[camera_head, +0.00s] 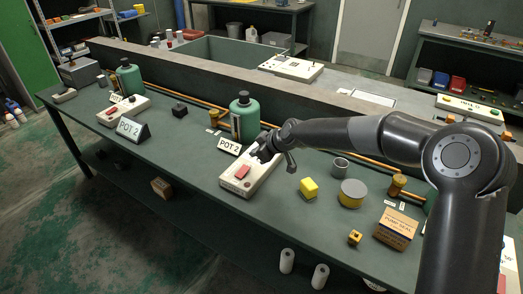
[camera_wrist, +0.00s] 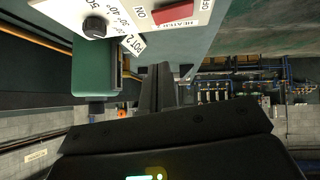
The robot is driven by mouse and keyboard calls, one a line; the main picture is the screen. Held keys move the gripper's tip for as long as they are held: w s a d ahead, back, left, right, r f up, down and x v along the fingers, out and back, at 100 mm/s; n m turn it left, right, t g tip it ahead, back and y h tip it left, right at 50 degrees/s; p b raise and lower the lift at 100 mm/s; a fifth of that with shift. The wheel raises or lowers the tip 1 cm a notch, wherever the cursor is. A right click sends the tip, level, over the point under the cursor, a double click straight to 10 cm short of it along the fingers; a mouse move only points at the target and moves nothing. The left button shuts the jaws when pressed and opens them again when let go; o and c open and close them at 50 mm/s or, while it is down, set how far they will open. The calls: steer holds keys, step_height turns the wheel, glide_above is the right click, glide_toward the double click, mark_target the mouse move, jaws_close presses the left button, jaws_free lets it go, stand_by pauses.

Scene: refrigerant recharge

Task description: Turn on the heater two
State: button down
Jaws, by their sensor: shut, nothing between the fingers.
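A white heater box (camera_head: 238,187) with a red switch (camera_head: 242,171) sits on the green bench, beside a small POT 2 sign (camera_head: 228,146). I cannot tell the switch's position. My gripper (camera_head: 264,155) is over the box's far end, beyond the red switch. In the wrist view, my gripper (camera_wrist: 158,85) has its fingers together and empty, with the switch past the tips.
A green bottle (camera_head: 243,117) stands just behind the box. A similar switch box (camera_head: 124,109) and a larger sign (camera_head: 131,129) are to the left.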

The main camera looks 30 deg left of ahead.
mark_target(242, 167)
steer(key=x, duration=0.5)
steer(key=shift+f, duration=0.15)
steer(key=shift+w+d+f, duration=0.1)
steer(key=shift+f, duration=0.45)
steer(key=shift+w+f, duration=0.15)
steer(key=shift+f, duration=1)
steer(key=shift+w, duration=0.1)
steer(key=shift+w+f+m+g, duration=0.2)
steer(key=shift+f+m+g, duration=0.1)
steer(key=shift+f+g, duration=0.15)
steer(key=shift+s+r, duration=0.1)
steer(key=shift+s+r, duration=0.4)
steer(key=shift+s, duration=0.25)
